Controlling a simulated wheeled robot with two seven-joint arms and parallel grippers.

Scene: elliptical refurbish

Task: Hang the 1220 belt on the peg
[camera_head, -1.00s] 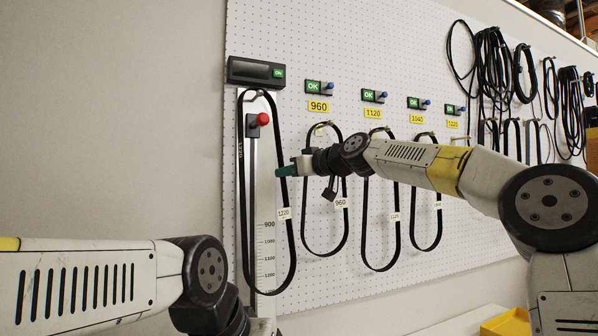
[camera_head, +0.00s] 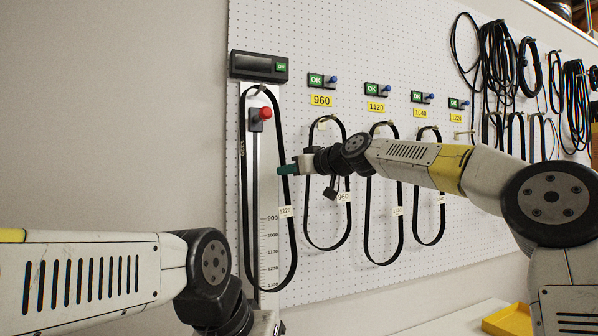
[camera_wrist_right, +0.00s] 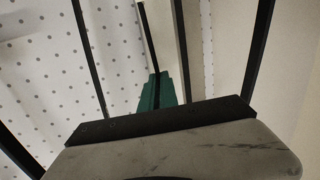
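The 1220 belt (camera_head: 294,255) is a long black loop with a white 1220 tag. It hangs from the top hook of the measuring gauge (camera_head: 270,230) at the left of the pegboard. My right gripper (camera_head: 287,169) has green fingertips at the belt's right strand, above the tag. In the right wrist view the fingertips (camera_wrist_right: 157,92) are close together, with a dark strand running between them; they look shut on it. The peg (camera_head: 464,132) by the yellow 1220 label (camera_head: 456,118) is bare. My left arm enters at lower left; its gripper fingers are out of view.
Three belts hang on pegs between the gauge and the bare peg, including the 960 belt (camera_head: 347,225), close behind my right wrist. A red knob (camera_head: 265,114) sits on the gauge. More belts (camera_head: 497,60) hang at right. A yellow tray (camera_head: 510,320) is at lower right.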

